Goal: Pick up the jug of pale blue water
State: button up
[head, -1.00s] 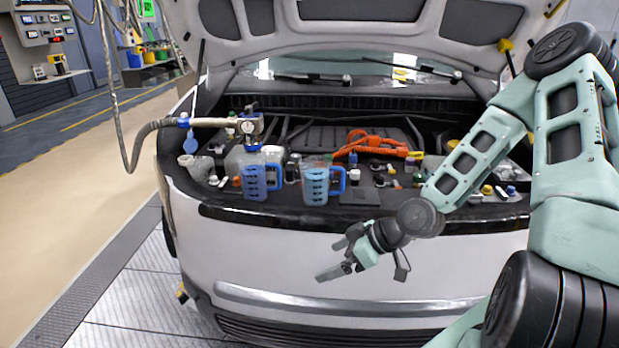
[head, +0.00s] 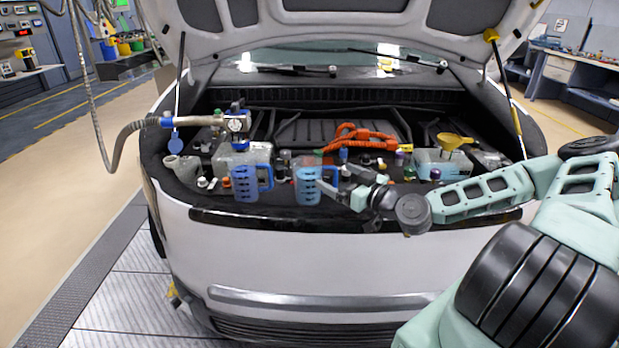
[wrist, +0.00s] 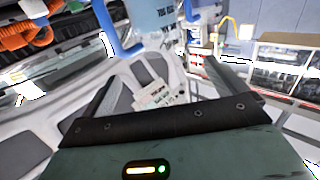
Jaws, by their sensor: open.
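Two clear jugs with blue handles stand side by side on the front edge of the open engine bay. The right jug (head: 307,186) holds the paler blue liquid; the left jug (head: 244,184) looks a deeper blue. My gripper (head: 332,182) is at the right jug's handle side, with its fingers pointing towards it. In the wrist view my gripper (wrist: 160,72) is open with nothing between its fingers. A jug with pale contents and dark markings (wrist: 158,14) and its blue handle (wrist: 108,28) lie just beyond the fingertips. Whether they touch is unclear.
A hose with a metal fitting (head: 238,124) sits over a reservoir (head: 238,158) behind the left jug. Orange cables (head: 355,138) lie behind the right jug. A yellow funnel (head: 453,141) stands to the right. The raised hood (head: 350,25) hangs above.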

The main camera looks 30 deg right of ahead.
aim_at(319, 167)
jog(key=w, duration=0.3)
jog(key=w+a+p, duration=0.1)
jog(key=w, duration=0.2)
jog(key=w+a+p, duration=0.1)
jog(key=w, duration=0.2)
jog(key=shift+w, duration=0.3)
jog(key=c, duration=1.9)
jog(key=shift+o, duration=0.2)
